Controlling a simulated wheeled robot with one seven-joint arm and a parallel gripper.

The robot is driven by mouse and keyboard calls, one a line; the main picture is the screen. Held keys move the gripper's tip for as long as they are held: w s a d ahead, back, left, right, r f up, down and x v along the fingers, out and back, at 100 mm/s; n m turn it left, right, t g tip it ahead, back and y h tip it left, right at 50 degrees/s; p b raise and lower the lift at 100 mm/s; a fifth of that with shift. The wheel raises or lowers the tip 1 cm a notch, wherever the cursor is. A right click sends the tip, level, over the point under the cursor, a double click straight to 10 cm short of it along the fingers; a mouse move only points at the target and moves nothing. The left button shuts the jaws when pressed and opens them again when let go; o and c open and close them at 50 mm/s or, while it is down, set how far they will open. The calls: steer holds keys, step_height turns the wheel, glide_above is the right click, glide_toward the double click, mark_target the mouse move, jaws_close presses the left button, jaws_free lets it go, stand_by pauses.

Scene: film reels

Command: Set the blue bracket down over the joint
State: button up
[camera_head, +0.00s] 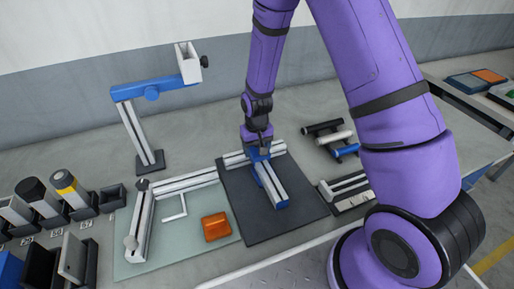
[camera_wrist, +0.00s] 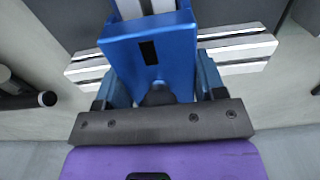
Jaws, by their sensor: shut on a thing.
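My gripper (camera_head: 257,143) points down above the dark mat (camera_head: 239,196) and is shut on the blue bracket (camera_head: 256,155). In the wrist view the blue bracket (camera_wrist: 150,48) is a blue block with a dark slot, between the fingers of my gripper (camera_wrist: 161,84). The bracket is at the joint where a crosswise silver bar (camera_head: 235,159) meets a lengthwise silver bar (camera_head: 269,183). The bars also show past the bracket in the wrist view, the crosswise one (camera_wrist: 238,47) running out on both sides. The joint itself is hidden. I cannot tell whether the bracket touches the bars.
A pale mat (camera_head: 190,240) at left holds a silver corner frame and an orange block (camera_head: 216,227). Behind it stands a post with a blue arm (camera_head: 155,87). Several rollers (camera_head: 335,138) lie right of the dark mat. Bins (camera_head: 70,262) line the left.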

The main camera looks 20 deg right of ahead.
steer(key=shift+s+f, duration=0.4)
steer(key=shift+f, duration=0.15)
steer(key=o, duration=1)
steer(key=shift+w+r, duration=0.2)
steer(key=shift+r, duration=0.25)
steer(key=shift+o, duration=0.8)
step_height(320, 180, up, 12)
steer(key=shift+f, duration=0.25)
steer(key=s+d+r+t, duration=0.1)
steer(key=s+d+r, duration=0.1)
steer(key=s+r, duration=0.5)
steer(key=s+d+r+t, duration=0.1)
steer(key=s+d+r, duration=0.1)
steer(key=r, duration=1)
steer(key=s+d+r+t, duration=0.1)
steer(key=s+r, duration=0.3)
steer(key=s, duration=0.4)
steer(key=s+d+r+t, duration=0.2)
steer(key=s+r, duration=0.3)
steer(key=s, duration=0.4)
steer(key=shift+s, duration=0.3)
